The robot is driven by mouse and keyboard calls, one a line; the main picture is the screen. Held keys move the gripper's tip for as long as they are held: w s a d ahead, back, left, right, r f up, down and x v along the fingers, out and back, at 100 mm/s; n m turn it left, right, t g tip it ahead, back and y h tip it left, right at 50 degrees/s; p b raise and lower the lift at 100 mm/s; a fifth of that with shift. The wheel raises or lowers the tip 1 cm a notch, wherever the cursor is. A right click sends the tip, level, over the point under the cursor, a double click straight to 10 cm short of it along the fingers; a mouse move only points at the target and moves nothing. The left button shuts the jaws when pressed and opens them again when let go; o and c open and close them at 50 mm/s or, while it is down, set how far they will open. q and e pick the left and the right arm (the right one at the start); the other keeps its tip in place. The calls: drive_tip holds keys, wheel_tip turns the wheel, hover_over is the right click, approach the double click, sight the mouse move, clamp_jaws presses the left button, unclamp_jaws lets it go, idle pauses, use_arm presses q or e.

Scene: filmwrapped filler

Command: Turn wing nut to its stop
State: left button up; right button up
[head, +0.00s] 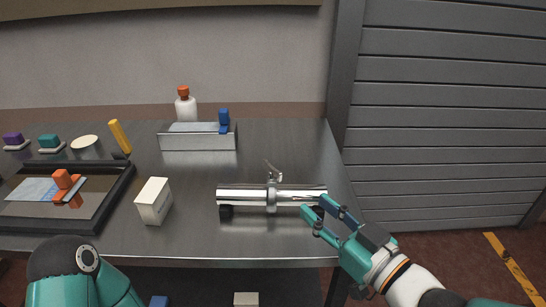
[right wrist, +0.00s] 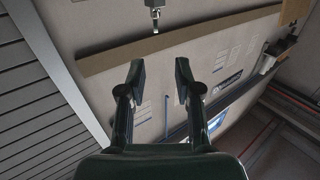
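A shiny metal pipe (head: 242,197) lies horizontally on the metal table, with a clamp (head: 272,196) around its middle. A small wing nut (head: 273,171) stands up at the clamp's top; its exact angle is too small to tell. My right gripper (head: 316,207) is at the pipe's right end, to the right of and below the wing nut in the head view. Its fingers are spread and empty, also in the right wrist view (right wrist: 160,70). A small metal part (right wrist: 155,14) shows beyond the fingertips there; I cannot tell what it is. My left gripper is out of view.
A white box (head: 153,201) stands left of the pipe. A black-framed tray (head: 118,183) is farther left. A grey bin (head: 198,142) with a blue item (head: 224,121) and a white bottle (head: 186,108) stand behind. The table (head: 295,150) is bare behind the pipe.

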sight(271, 164)
drive_tip(key=p+x, duration=0.4)
drive_tip(key=x, duration=0.4)
drive_tip(key=p+x, duration=0.4)
drive_tip(key=x, duration=0.4)
drive_tip(key=shift+w+d, duration=0.25)
drive_tip(key=shift+d, duration=0.05)
clamp_jaws()
